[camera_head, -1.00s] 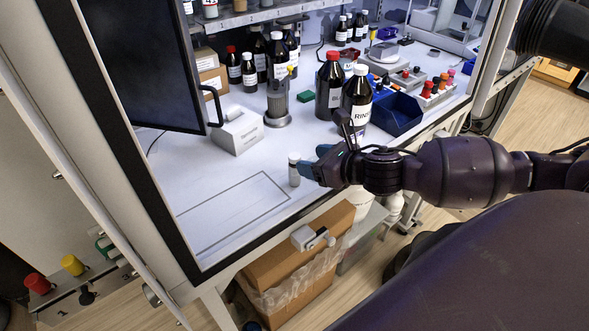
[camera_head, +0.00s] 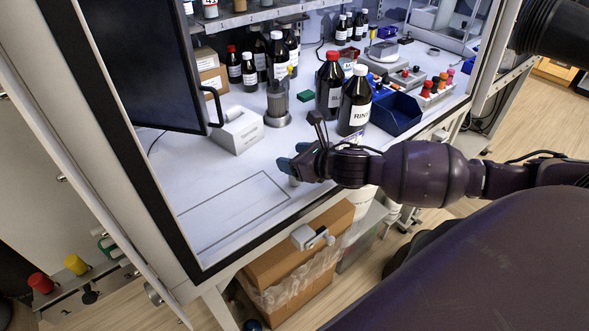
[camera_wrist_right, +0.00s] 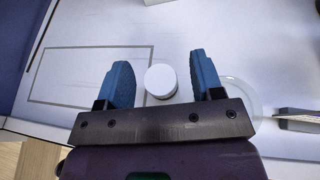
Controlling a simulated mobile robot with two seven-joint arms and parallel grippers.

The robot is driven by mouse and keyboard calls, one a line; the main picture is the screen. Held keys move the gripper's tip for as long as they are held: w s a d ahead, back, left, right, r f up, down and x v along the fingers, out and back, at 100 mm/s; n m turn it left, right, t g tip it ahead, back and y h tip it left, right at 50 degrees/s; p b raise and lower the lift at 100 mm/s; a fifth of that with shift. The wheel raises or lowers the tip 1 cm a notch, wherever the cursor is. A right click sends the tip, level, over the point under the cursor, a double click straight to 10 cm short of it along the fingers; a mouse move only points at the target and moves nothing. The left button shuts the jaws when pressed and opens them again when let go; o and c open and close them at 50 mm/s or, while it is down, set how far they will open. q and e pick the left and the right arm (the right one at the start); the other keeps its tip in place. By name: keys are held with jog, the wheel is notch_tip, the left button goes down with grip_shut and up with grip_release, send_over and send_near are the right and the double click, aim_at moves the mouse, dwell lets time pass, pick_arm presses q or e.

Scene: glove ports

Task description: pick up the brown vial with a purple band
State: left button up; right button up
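A small vial (camera_head: 294,182) stands on the white worktop just behind the front edge, mostly hidden under my right gripper. In the wrist view its round white cap (camera_wrist_right: 161,81) sits between the two blue fingers, nearer the left one, with gaps on both sides. No brown glass or purple band can be made out on it. My right gripper (camera_head: 293,156) is open over the vial; its spread fingers also show in the wrist view (camera_wrist_right: 163,76). My left gripper is not in view.
Tall brown bottles with a white cap (camera_head: 355,101) and a red cap (camera_head: 329,86) stand behind my right arm, beside a blue bin (camera_head: 397,113). A white box (camera_head: 238,132) and dark monitor (camera_head: 140,60) are at left. The outlined area (camera_head: 235,208) is clear.

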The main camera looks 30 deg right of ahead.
jog(key=c, duration=0.9)
jog(key=shift+c, duration=0.2)
